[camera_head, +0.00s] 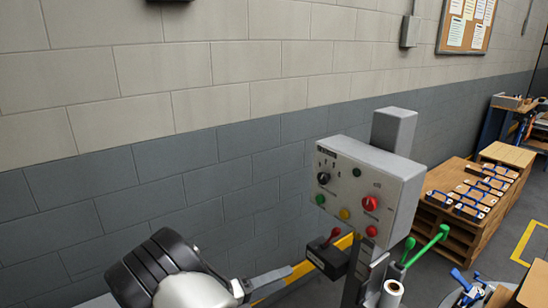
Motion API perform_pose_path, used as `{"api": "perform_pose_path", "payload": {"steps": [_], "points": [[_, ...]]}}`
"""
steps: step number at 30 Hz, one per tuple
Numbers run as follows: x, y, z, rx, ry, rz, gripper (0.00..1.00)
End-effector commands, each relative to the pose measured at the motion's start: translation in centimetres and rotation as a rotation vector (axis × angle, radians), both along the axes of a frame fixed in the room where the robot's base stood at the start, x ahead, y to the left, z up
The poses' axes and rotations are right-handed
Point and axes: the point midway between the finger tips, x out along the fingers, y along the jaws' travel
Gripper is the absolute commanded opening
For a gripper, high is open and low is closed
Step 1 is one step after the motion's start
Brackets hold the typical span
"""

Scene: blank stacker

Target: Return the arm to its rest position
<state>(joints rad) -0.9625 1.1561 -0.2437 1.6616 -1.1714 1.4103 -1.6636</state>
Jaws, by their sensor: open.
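The white and black rounded parts at the bottom left (185,275) look like links of my own arm, close to the camera. I do not make out my gripper or its fingertips in this view. The arm parts lie left of a grey control box (365,190) and are seen against the wall. Whether they touch anything below the picture edge is hidden.
The control box has coloured buttons and knobs. Below it are a black box (327,260), a yellow bar (300,272), a green lever (430,245) and a white roll (391,294). Wooden pallets (490,215) with blue-handled items stand right. Grey floor (490,262) shows there.

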Motion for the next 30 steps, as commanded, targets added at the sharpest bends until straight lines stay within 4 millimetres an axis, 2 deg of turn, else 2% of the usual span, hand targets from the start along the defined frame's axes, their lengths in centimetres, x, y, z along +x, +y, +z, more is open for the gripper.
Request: {"api": "perform_pose_path", "payload": {"steps": [1, 5, 10, 14, 18, 24, 30], "points": [[-0.1, -1.1, 1.5, 0.061, -0.031, -0.048, 0.49], [-1.0, -3.4, 4.1, 0.223, -0.125, -0.175, 0.49], [-2.9, -6.8, 8.4, 0.475, -0.305, -0.393, 0.49], [-5.5, -9.7, 12.6, 0.715, -0.516, -0.632, 0.49], [-9.0, -12.0, 17.0, 0.964, -0.787, -0.920, 0.49], [-14.1, -13.7, 22.9, 1.259, -1.206, -1.337, 0.49], [-18.8, -13.9, 28.2, 1.486, -1.640, -1.764, 0.49]]}}
